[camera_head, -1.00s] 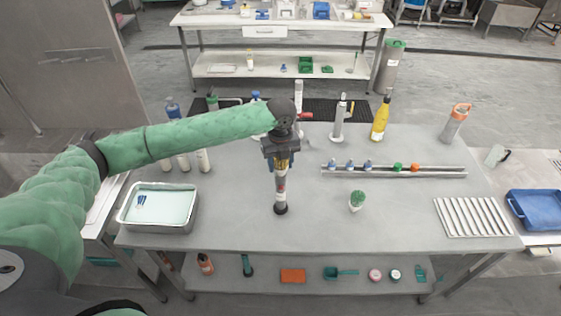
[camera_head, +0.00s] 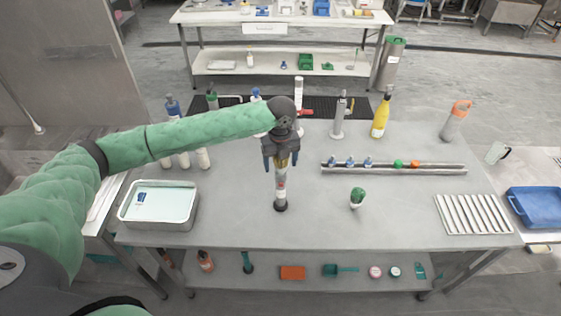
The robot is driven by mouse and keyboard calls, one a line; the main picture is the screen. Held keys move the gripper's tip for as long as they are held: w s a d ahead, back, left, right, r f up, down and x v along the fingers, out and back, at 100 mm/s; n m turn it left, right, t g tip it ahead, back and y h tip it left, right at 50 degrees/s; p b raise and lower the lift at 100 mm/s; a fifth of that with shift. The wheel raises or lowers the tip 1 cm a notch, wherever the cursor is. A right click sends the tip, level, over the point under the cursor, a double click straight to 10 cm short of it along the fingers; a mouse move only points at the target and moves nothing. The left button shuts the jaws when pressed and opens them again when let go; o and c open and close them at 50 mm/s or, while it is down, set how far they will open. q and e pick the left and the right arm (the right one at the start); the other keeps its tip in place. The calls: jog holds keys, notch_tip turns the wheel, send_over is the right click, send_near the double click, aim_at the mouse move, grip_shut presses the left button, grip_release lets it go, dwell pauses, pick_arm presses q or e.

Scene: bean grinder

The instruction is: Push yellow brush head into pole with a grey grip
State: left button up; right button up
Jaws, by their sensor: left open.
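A slim upright pole (camera_head: 280,190) with a grey body and a dark foot stands on the grey table left of centre. A small yellow part (camera_head: 283,158), probably the yellow brush head, shows at its top under my left gripper. I cannot tell how deep it sits in the pole. My left gripper (camera_head: 281,164) is directly above, pointing down, its two fingers apart on either side of the pole's top. The gripper body hides part of the top. My right gripper is not in view.
A green-topped brush (camera_head: 357,197) stands to the right. Behind are a metal rail (camera_head: 440,170) with blue, green and orange pieces and a yellow bottle (camera_head: 381,117). A metal tray (camera_head: 160,224) is at left, a ribbed rack (camera_head: 473,215) at right. The front middle is clear.

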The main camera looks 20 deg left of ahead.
pick_arm(q)
jog(key=shift+r, duration=0.15)
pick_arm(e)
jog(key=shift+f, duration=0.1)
pick_arm(q)
jog(key=shift+r+b, duration=0.3)
jog(key=shift+b, duration=0.1)
notch_tip(320, 180, up, 5)
jog(key=shift+f+b, duration=0.1)
jog(key=shift+b, duration=1.15)
jog(key=shift+r+b, duration=0.3)
jog(key=shift+r, duration=0.8)
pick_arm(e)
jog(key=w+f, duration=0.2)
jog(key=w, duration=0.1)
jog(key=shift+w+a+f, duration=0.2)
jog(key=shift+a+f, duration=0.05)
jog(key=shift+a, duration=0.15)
